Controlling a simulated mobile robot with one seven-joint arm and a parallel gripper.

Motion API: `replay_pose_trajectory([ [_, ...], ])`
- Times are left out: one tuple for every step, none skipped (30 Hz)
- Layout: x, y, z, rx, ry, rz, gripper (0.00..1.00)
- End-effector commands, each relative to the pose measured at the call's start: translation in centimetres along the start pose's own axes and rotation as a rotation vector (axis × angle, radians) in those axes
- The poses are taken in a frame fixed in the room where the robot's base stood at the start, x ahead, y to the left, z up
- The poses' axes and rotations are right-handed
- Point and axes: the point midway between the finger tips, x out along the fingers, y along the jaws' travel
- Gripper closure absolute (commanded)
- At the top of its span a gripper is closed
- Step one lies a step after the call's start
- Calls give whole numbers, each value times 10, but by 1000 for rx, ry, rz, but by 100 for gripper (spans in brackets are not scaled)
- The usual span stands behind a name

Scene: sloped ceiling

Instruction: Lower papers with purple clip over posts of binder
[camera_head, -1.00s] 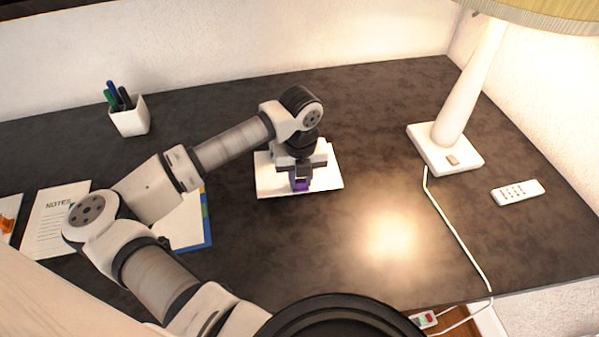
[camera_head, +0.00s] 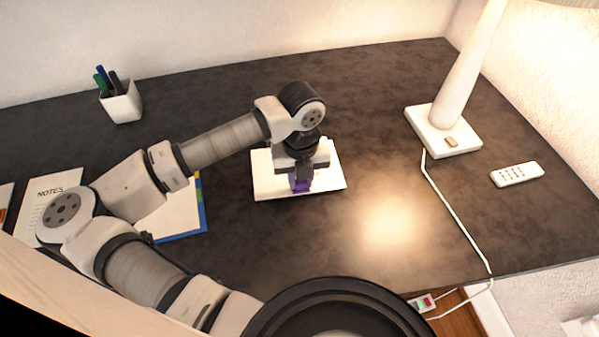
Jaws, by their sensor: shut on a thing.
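My gripper (camera_head: 301,178) points down near the middle of the desk and is shut on the purple clip (camera_head: 299,187). The white papers (camera_head: 268,181) with this clip extend on both sides of my gripper. I cannot tell whether they touch the desk or hang just above it. A blue-edged item with white sheets and coloured side tabs, seemingly the binder (camera_head: 184,220), lies to the left of the papers, apart from them. My arm covers much of it, and its posts cannot be made out.
The dark desk (camera_head: 370,110) is clear around the papers. A white pen cup (camera_head: 122,103) stands at the back left, and a notes sheet (camera_head: 38,196) lies at the left. A lamp base (camera_head: 442,134), its cord and a remote (camera_head: 517,174) are at the right.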

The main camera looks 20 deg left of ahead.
Motion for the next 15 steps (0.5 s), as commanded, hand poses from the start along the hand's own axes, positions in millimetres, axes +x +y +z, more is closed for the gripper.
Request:
replay_pose_trajectory([
  [0, 0, -2, 0, -1, 0, 100],
  [0, 0, -3, 0, -1, 0, 100],
  [0, 0, -4, 0, 0, 0, 100],
  [0, 0, -4, 0, 0, 0, 100],
  [0, 0, -4, 0, 0, 0, 100],
  [0, 0, -4, 0, 0, 0, 100],
  [0, 0, -4, 0, 0, 0, 100],
  [0, 0, -4, 0, 0, 0, 100],
  [0, 0, -4, 0, 0, 0, 100],
  [0, 0, -4, 0, 0, 0, 100],
  [0, 0, -4, 0, 0, 0, 100],
  [0, 0, -4, 0, 0, 0, 72],
  [0, 0, -4, 0, 0, 0, 68],
  [0, 0, -4, 0, 0, 0, 64],
  [0, 0, -4, 0, 0, 0, 59],
])
